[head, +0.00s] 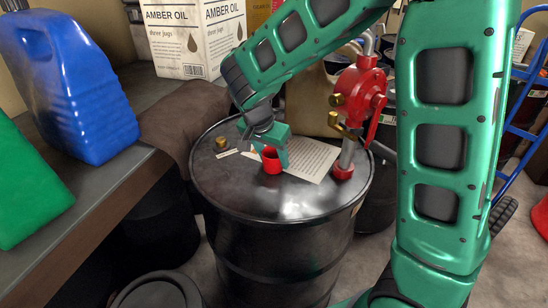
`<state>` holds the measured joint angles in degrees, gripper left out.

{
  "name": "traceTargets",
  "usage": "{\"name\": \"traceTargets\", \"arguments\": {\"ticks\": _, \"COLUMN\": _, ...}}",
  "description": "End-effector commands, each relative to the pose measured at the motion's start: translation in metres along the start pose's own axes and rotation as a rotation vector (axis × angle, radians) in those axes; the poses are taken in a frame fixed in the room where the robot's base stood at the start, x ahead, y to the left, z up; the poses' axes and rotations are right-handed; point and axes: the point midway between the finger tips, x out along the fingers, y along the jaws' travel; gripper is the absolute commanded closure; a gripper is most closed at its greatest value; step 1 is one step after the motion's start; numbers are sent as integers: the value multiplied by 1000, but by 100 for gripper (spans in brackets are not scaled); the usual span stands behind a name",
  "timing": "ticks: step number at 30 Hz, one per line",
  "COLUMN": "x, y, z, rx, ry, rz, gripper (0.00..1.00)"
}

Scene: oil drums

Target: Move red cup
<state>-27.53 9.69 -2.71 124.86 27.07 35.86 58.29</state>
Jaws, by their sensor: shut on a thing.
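The red cup (271,165) is small and upright at the top of a black oil drum (304,203). My gripper (271,150) is shut on the cup, with its green fingers at the cup's rim and sides. The cup is over the drum lid, near its middle, beside a printed sheet of paper (312,160). I cannot tell whether the cup's base touches the lid. My green arm reaches in from the right and hides part of the scene behind it.
A red hand pump (359,95) stands on the drum's right side, and a brass cap (221,142) sits at its left. A bench (108,188) at left bears a blue jug (75,90) and a green jug (25,185). Amber oil boxes (180,45) stand behind. The lid's front is clear.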

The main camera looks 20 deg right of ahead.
Motion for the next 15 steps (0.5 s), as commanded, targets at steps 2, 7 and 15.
{"name": "traceTargets", "arguments": {"ticks": 2, "x": -1, "y": -4, "z": 2, "rx": 2, "ry": 0, "rz": 1, "gripper": 73}}
{"name": "traceTargets", "arguments": {"ticks": 7, "x": -1, "y": -10, "z": 5, "rx": 9, "ry": 0, "rz": 6, "gripper": 73}}
{"name": "traceTargets", "arguments": {"ticks": 15, "x": -3, "y": -15, "z": 7, "rx": 13, "ry": 0, "rz": 6, "gripper": 73}}
